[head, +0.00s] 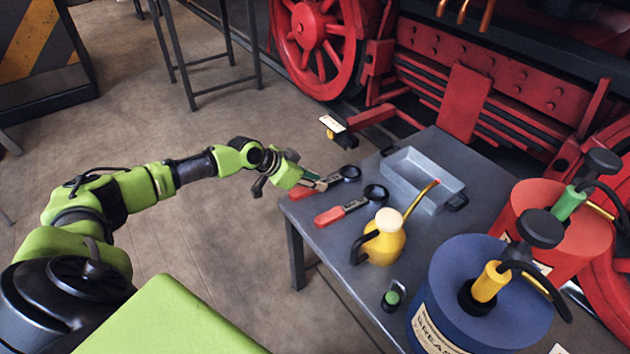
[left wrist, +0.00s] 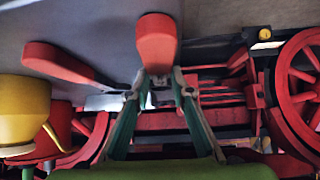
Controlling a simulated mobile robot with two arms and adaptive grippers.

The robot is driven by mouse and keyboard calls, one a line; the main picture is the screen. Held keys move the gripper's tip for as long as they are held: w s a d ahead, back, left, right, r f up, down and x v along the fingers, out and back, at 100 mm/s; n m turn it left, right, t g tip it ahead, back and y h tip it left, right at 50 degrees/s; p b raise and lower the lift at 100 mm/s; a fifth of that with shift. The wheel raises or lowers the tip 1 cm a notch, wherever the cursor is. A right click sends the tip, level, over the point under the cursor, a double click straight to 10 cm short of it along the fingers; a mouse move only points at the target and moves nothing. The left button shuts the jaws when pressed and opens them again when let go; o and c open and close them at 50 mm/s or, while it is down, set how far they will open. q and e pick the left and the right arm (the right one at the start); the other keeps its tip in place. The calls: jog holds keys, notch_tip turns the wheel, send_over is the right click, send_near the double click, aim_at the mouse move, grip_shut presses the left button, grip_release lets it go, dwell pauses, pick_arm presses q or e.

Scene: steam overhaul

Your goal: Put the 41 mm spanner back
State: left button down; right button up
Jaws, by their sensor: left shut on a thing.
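Two spanners with red handles and dark ring heads are at the near left end of the grey table (head: 420,200). My left gripper (head: 318,183) is shut on the farther spanner (head: 350,172), at the table's left edge. In the left wrist view its red handle (left wrist: 157,42) shows between the fingertips of my gripper (left wrist: 160,84). I cannot tell if this spanner touches the tabletop. The other spanner (head: 341,212) lies beside it on the table; its handle (left wrist: 68,66) also shows in the left wrist view. I cannot read the size marks. My right gripper is not in view.
On the table stand a grey metal tray (head: 405,180), a yellow oil can (head: 383,243) and a small green-topped item (head: 392,297). Blue (head: 455,290) and red (head: 540,205) drums stand at the right. A red-wheeled locomotive (head: 480,75) is behind.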

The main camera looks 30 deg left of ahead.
pick_arm(q)
jog(key=shift+w, duration=0.1)
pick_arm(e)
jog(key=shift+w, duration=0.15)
pick_arm(q)
jog(key=c, duration=1.7)
grip_release()
jog(key=shift+r, duration=0.1)
jog(key=shift+f, duration=0.25)
jog(key=shift+s+r, duration=0.1)
jog(key=shift+s, duration=0.1)
jog(key=shift+v, duration=4)
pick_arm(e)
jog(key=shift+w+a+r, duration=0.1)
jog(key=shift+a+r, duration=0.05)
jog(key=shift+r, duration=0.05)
pick_arm(q)
jog(key=shift+r, duration=0.2)
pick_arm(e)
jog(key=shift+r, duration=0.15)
